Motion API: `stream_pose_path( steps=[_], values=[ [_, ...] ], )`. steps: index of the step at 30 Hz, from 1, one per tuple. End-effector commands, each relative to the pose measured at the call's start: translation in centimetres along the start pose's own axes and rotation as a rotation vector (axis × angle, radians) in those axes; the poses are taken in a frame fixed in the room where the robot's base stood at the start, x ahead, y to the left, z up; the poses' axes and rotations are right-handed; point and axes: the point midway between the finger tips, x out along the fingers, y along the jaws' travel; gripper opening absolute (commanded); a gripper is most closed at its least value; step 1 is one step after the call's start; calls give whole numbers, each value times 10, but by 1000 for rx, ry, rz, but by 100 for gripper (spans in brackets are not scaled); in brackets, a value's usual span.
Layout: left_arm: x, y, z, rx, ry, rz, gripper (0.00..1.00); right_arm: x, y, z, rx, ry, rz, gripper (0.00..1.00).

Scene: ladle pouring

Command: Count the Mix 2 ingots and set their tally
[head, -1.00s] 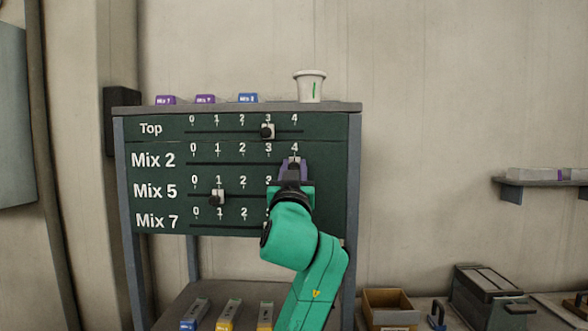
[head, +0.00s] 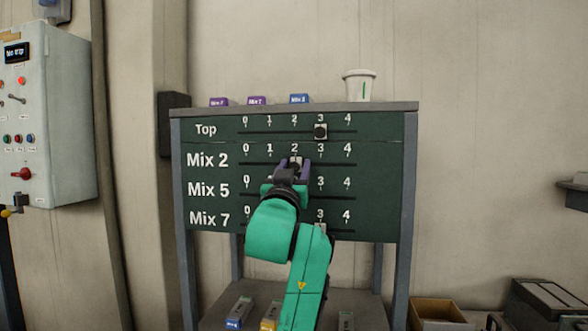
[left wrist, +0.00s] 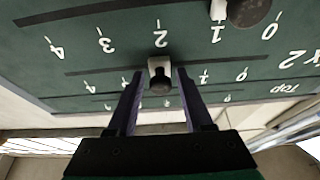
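The dark tally board (head: 380,180) has rows Top, Mix 2, Mix 5 and Mix 7, each numbered 0 to 4. My left gripper (head: 294,166) is at the Mix 2 row, by the 2. In the left wrist view, its two fingers (left wrist: 158,85) stand on either side of the Mix 2 slider (left wrist: 160,75), with small gaps visible; the gripper looks open. On top of the stand sit a blue ingot (head: 299,98), whose label seems to read Mix 2, and two purple ingots (head: 219,102) (head: 257,100). My right gripper is out of view.
The Top slider (head: 320,131) is at 3. The Mix 5 slider (left wrist: 240,10) is near 1, hidden by my arm in the head view. A white cup (head: 359,86) stands on top. More ingots (head: 240,312) lie on the lower shelf. A control cabinet (head: 55,120) is at left.

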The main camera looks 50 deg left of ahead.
Motion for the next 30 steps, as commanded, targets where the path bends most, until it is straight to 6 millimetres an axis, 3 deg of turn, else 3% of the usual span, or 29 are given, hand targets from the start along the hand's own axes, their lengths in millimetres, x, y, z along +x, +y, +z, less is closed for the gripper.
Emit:
stream_pose_path(
  steps=[9,14,17,27,30],
  values=[
    [0,0,0,0,1,-1,61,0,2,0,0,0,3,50],
    [-12,0,2,0,2,-1,61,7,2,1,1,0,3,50],
    [-32,0,4,-2,3,0,61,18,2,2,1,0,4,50],
    [-124,-2,4,-5,5,0,61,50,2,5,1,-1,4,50],
    [-140,-2,3,-4,3,-1,61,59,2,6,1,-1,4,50]
  ],
)
